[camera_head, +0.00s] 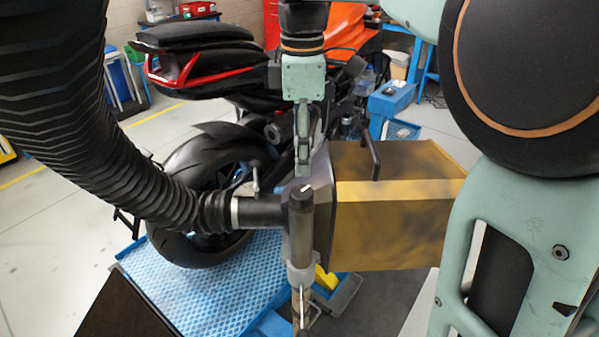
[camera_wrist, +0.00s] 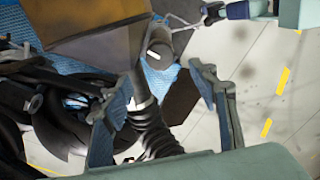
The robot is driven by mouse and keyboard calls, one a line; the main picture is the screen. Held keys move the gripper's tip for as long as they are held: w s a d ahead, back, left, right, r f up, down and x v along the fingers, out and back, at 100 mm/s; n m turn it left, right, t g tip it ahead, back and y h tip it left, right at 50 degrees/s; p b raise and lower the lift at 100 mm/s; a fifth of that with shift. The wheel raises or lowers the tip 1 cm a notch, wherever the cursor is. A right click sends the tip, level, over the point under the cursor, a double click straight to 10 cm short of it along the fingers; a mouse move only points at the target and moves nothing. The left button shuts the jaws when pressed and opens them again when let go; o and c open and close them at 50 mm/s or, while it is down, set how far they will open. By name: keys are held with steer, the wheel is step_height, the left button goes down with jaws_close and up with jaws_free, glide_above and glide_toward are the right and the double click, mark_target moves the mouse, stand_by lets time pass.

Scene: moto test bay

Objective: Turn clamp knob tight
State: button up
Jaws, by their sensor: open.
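The clamp knob (camera_head: 301,197) appears to be the dark upright cylinder with a white line on its top, on the stand post in front of the yellow-brown box. It also shows in the wrist view, where the knob (camera_wrist: 159,42) lies above the middle. My gripper (camera_head: 303,168) points down just above the knob in the head view. Its fingers are seen nearly edge-on there. In the wrist view my gripper (camera_wrist: 158,90) has its two fingers spread wide apart, with nothing held between them. The knob appears beyond the fingertips, apart from them.
A thick black corrugated hose (camera_head: 130,160) joins the post from the left. The yellow-brown box (camera_head: 395,205) stands close on the right, with a dark upright handle (camera_head: 371,150). A motorcycle (camera_head: 215,60) stands behind on a blue platform (camera_head: 205,285).

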mark_target(302, 191)
step_height(302, 191, down, 9)
steer(key=shift+f, duration=0.1)
steer(key=shift+c, duration=0.3)
steer(key=c, duration=1.1)
